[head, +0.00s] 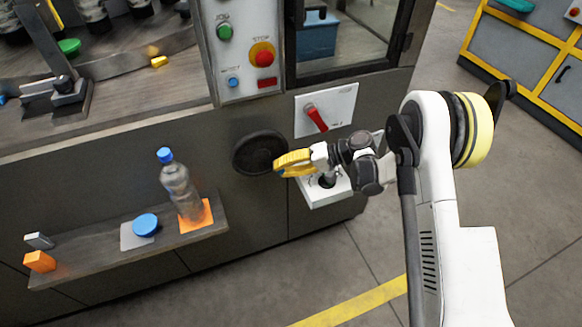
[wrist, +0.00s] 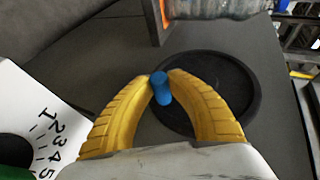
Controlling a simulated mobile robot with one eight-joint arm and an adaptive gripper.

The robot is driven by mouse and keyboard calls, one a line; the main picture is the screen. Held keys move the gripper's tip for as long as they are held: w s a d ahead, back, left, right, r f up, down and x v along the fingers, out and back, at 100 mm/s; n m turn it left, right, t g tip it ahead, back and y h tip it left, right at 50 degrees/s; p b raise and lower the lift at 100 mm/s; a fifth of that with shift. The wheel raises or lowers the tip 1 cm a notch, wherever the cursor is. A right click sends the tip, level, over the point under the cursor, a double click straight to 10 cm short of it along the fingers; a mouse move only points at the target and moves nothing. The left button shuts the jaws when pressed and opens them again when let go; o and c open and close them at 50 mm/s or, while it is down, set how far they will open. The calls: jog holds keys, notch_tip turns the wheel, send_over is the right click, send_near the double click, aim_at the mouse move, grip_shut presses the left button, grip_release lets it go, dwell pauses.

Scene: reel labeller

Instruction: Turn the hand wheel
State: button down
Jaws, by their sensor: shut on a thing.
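The hand wheel (head: 254,153) is a black round disc on the grey front panel of the machine, below the control buttons. In the wrist view the hand wheel (wrist: 225,72) fills the middle right, and a small blue handle (wrist: 161,90) stands out near its rim. My gripper (head: 284,165) reaches in from the right at the wheel's right edge. In the wrist view the yellow fingers of my gripper (wrist: 162,80) are closed around the blue handle. The fingers hide the handle in the head view.
A red rotary switch (head: 315,118) is on a white plate just above my gripper. A white lever box (head: 330,190) with a numbered scale is under my wrist. A shelf (head: 110,262) at lower left holds a bottle (head: 180,187) and small items.

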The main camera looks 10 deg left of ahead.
jog(key=shift+s+a+f+m+g+y, duration=0.1)
jog(key=shift+a+f+m+g+y, duration=0.25)
jog(key=shift+y, duration=0.3)
jog(key=shift+s+a+f+m+g+y, duration=0.15)
jog(key=shift+f+y, duration=0.25)
jog(key=shift+y, duration=0.25)
jog(key=shift+s+a+f+y, duration=0.2)
jog(key=shift+a+y, duration=0.2)
jog(key=shift+y, duration=0.3)
jog(key=shift+s+a+m+y, duration=0.15)
jog(key=shift+a+m+y, duration=0.1)
jog(key=shift+m+y, duration=0.15)
jog(key=c, duration=1.3)
grip_release()
jog(key=shift+f, duration=0.1)
jog(key=shift+o, duration=0.2)
